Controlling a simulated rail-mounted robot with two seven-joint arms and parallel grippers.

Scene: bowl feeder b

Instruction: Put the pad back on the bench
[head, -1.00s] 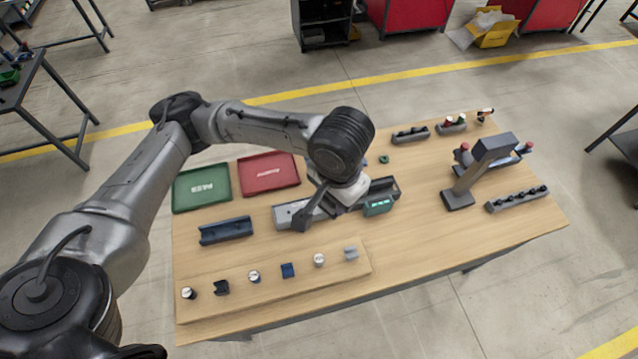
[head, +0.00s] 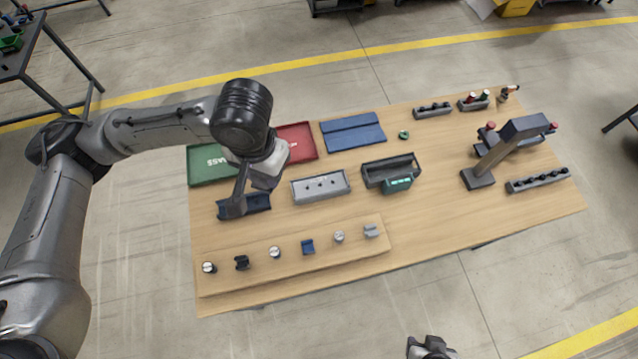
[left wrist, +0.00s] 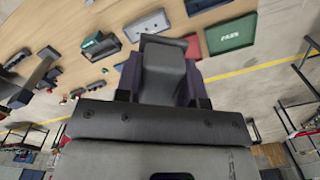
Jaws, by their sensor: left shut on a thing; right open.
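My left gripper (head: 246,182) is shut on a dark grey piece (head: 233,207) with a wider end. In the left wrist view the piece (left wrist: 165,65) sticks out between the fingers. I cannot tell for sure whether this piece is the pad. A flat blue mat (head: 352,132) lies at the back of the bench (head: 440,215). My right gripper (head: 432,348) is open and empty at the bottom edge, in front of the bench.
A green tray (head: 205,172) and a red tray (head: 300,141) lie at the back left. A grey fixture (head: 320,187) and a black bin (head: 390,169) stand mid-bench. A front board (head: 330,262) carries several small parts. A grey stand (head: 480,178) rises at right. The front right bench is clear.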

